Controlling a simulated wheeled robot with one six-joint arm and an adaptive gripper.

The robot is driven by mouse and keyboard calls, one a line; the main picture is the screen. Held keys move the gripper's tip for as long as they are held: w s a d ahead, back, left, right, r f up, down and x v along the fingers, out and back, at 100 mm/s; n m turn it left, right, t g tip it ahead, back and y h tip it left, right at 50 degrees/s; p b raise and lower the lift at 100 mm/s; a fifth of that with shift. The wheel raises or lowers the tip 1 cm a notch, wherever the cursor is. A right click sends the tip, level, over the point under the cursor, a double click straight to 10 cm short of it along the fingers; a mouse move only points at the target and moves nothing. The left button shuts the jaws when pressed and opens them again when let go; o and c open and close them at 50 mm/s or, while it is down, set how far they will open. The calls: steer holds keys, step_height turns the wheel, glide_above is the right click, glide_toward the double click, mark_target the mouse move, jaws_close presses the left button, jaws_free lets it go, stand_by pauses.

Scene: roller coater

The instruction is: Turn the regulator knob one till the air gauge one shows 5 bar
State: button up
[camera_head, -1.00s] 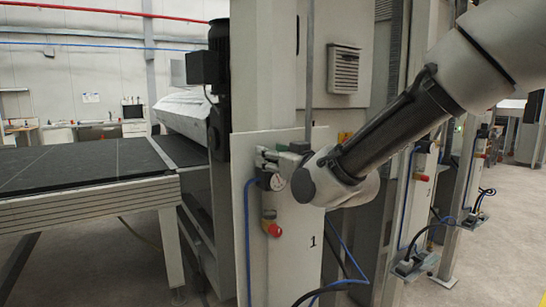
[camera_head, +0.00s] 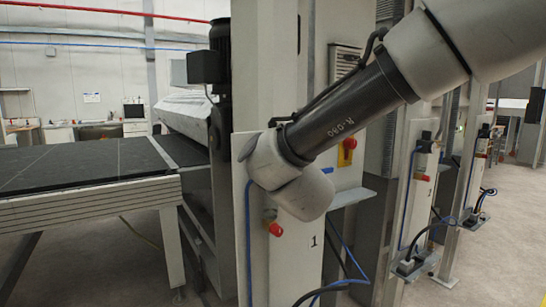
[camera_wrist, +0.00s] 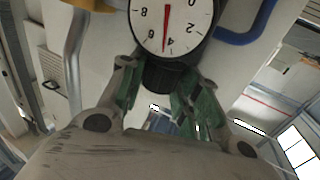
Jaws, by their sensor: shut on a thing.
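The air gauge (camera_wrist: 172,22) shows at the top of the wrist view, a white round dial turned about upside down. Its red needle points between the 4 and the 6, near the middle of that span. Just below it is the black regulator knob (camera_wrist: 165,74). My gripper (camera_wrist: 160,84) has its green-padded fingers on either side of this knob and is shut on it. In the head view my wrist hides the gauge, the knob and the gripper at the panel marked 1 (camera_head: 287,255).
A red-tipped fitting (camera_head: 275,229) sits on the panel below my wrist. A blue hose (camera_head: 248,245) runs down the panel's left side, and another blue hose (camera_wrist: 245,28) shows beside the gauge. A dark conveyor table (camera_head: 80,168) stands to the left.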

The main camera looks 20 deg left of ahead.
steer(key=shift+r, duration=0.1)
steer(key=o, duration=1)
steer(key=v, duration=1.2)
